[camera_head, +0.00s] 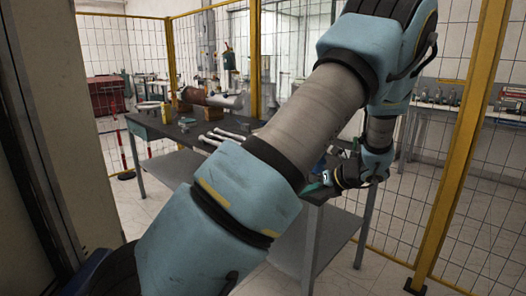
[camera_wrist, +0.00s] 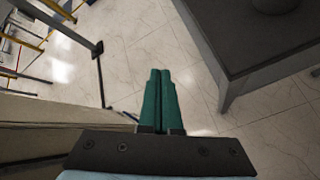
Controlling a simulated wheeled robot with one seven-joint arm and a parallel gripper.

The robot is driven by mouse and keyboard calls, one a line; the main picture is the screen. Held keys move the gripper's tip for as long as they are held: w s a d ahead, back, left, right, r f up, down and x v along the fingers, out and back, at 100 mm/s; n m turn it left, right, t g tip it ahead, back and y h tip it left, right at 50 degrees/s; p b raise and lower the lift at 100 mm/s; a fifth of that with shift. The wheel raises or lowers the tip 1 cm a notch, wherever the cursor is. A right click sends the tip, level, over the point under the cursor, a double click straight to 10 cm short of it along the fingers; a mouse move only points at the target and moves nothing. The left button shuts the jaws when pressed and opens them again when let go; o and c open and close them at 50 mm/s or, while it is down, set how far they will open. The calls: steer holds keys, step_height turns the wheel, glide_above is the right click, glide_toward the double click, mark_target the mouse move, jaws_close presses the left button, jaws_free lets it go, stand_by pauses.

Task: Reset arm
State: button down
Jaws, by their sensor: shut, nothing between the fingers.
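My arm crosses the head view from the lower left to the upper right and bends down at its far end. My gripper (camera_wrist: 158,78) shows in the wrist view as two green fingers lying side by side, shut with nothing between them. It points over the tiled floor, left of a grey table corner.
A yellow-framed mesh fence (camera_head: 462,150) stands behind and to the right. A red cabinet (camera_head: 106,95) is at the back left. Tiled floor (camera_wrist: 130,50) is open beside the table.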

steer(key=s+a+r+n+g+h, duration=0.2)
steer(key=s+a+n+h, duration=0.2)
steer(key=s+a+n, duration=0.5)
steer(key=s+a+r+n+g+h, duration=0.3)
steer(key=s+a+n, duration=0.7)
steer(key=n, duration=1.3)
steer(key=shift+s+a+n+h, duration=0.15)
steer(key=shift+a+n+h, duration=0.15)
steer(key=shift+a+h, duration=0.15)
